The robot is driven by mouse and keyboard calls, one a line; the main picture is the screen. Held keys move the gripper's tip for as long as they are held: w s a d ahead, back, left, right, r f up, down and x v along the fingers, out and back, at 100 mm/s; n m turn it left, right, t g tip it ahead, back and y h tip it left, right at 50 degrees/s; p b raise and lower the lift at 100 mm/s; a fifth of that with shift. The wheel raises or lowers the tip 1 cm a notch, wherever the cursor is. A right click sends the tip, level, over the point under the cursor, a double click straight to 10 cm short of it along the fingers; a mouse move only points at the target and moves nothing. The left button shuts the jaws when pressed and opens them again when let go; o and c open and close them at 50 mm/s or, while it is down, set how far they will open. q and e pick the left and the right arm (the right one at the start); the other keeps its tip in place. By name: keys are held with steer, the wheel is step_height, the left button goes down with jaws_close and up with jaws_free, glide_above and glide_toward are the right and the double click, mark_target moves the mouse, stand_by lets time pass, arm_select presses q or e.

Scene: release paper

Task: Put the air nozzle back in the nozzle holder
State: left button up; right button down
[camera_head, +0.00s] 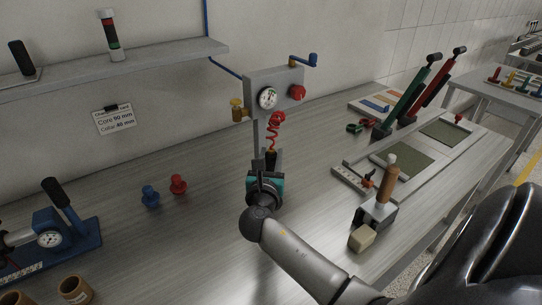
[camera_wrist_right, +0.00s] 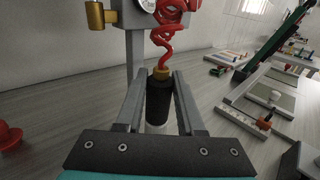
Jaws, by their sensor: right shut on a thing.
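The air nozzle is a black cylinder (camera_wrist_right: 159,100) with a brass fitting on top, joined to a red coiled hose (camera_head: 276,132). In the right wrist view it stands roughly upright between the fingers of my right gripper (camera_wrist_right: 160,105), which is shut on it. In the head view my right gripper (camera_head: 270,163) is in front of the gauge panel (camera_head: 272,90), and its wrist hides most of the nozzle. A pale round part (camera_wrist_right: 158,128) shows just below the nozzle; I cannot tell whether it is the nozzle holder or the nozzle's tip. My left gripper is not in view.
The panel stands on a grey post with a gauge, a red knob (camera_head: 298,92) and a brass valve (camera_head: 238,108). Blue and red knobs (camera_head: 150,196) stand left on the bench. A wooden-handled tool (camera_head: 387,185) stands right. The bench between is mostly clear.

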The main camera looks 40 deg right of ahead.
steer(key=shift+r+p, duration=0.1)
steer(key=shift+p, duration=0.7)
stand_by(1.0)
steer(key=shift+f+b, duration=2.2)
steer(key=shift+f, duration=0.95)
steer(key=shift+c, duration=2.2)
jaws_free()
steer(key=p+v, duration=0.1)
steer(key=v, duration=1.4)
steer(key=shift+p, duration=0.3)
steer(key=shift+s, duration=0.15)
steer(key=shift+r, duration=0.2)
